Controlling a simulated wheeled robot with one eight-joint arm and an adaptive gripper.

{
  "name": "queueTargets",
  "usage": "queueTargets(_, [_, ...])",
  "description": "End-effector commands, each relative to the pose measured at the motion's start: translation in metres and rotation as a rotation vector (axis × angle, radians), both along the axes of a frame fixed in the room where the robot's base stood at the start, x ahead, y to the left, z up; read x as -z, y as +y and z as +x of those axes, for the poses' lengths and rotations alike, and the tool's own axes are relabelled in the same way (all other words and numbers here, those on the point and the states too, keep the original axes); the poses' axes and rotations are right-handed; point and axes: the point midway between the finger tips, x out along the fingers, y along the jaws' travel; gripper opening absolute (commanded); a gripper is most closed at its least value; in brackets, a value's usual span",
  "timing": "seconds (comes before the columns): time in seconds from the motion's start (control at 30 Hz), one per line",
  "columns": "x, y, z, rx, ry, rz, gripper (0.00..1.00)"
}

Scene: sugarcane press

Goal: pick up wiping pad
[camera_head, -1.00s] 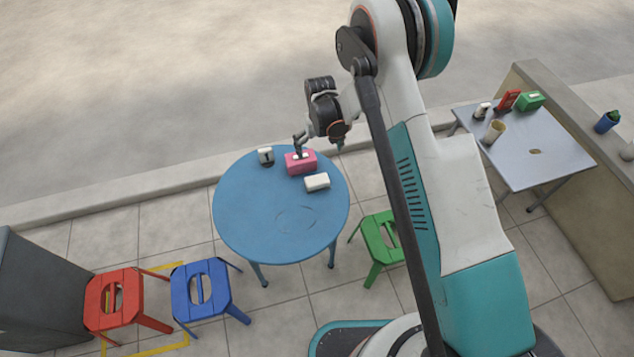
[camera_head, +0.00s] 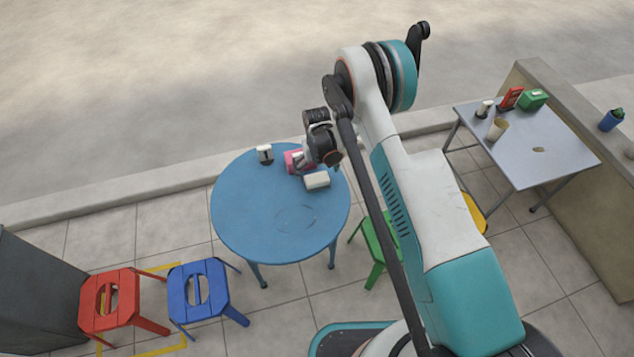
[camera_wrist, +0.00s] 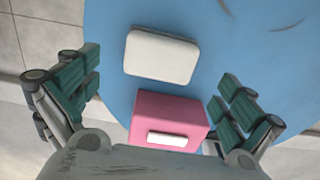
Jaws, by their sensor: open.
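The wiping pad is most likely the white, rounded rectangular block (camera_head: 316,180) lying flat on the round blue table (camera_head: 262,215). In the wrist view the white pad (camera_wrist: 161,55) lies ahead of the fingers, just beyond a pink box (camera_wrist: 168,121) with a white slot or tissue on it. My gripper (camera_wrist: 163,90) is open and empty, its green-padded fingers on either side of the pink box and pad. In the head view my gripper (camera_head: 305,163) is over the back right of the table, partly hiding the pink box (camera_head: 291,158).
A small white and dark container (camera_head: 265,154) stands left of the pink box. Red (camera_head: 110,299), blue (camera_head: 203,291) and green (camera_head: 376,243) stools stand around the table. A grey table (camera_head: 535,148) with several items is at the right. The table's front is clear.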

Motion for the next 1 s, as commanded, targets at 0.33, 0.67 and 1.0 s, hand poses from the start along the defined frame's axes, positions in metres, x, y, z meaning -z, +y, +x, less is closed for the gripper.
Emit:
queueTargets(0.33, [0.047,-0.001,-0.002,0.000,0.000,0.000,1.00])
queueTargets(0.67, [0.048,-0.001,-0.002,0.000,0.000,0.000,0.84])
queueTargets(1.0, [0.048,-0.001,-0.002,0.000,0.000,0.000,0.47])
